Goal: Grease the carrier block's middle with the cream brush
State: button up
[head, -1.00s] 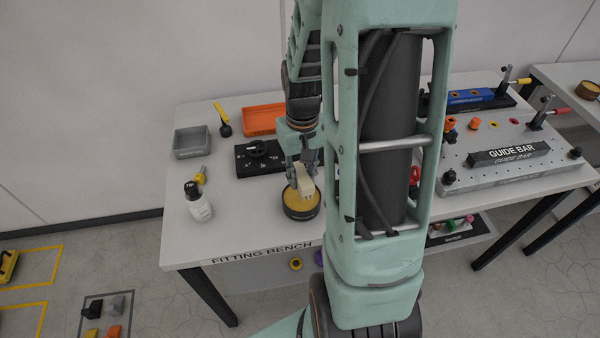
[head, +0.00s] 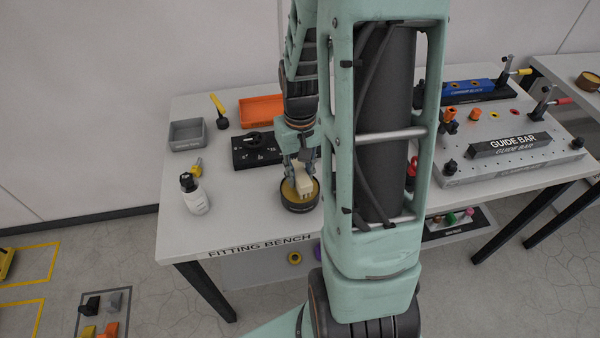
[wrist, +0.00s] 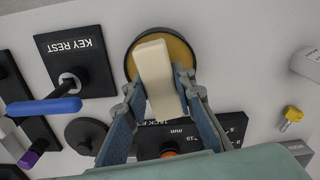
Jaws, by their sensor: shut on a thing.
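My gripper (head: 303,168) is shut on the cream brush (head: 304,181), a pale block-like piece. The brush is over the round black pot (head: 299,208) with yellow grease, at the bench's front; I cannot tell if it touches the grease. In the wrist view, the brush (wrist: 158,72) sits between both fingers and covers much of the yellow pot (wrist: 131,65). The carrier block (head: 466,86) is blue with orange-ringed holes and sits in a dark fixture at the back right. My arm hides part of the fixture's left side.
A white bottle (head: 194,194), grey tray (head: 188,135), orange tray (head: 262,109) and black plate (head: 250,154) stand on the left bench. A grey holed plate (head: 470,178) with the guide bar (head: 509,145) lies at right. My arm hides the bench middle.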

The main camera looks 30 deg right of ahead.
jog(key=shift+f+b, duration=0.55)
jog(key=shift+f, duration=0.15)
dwell(0.5)
jog(key=shift+r+p, duration=2.7)
jog(key=shift+r, duration=0.9)
jog(key=shift+f, duration=0.1)
jog(key=shift+w+a, duration=0.3)
jog(key=shift+a, duration=0.05)
jog(key=w+a+n, duration=0.1)
jog(key=w+a, duration=0.5)
jog(key=a, duration=0.4)
jog(key=m, duration=0.4)
send_near(300, 174)
notch_tip(300, 174, down, 5)
jog(key=shift+f, duration=0.1)
jog(key=shift+f+b, duration=2.1)
jog(key=shift+f, duration=0.6)
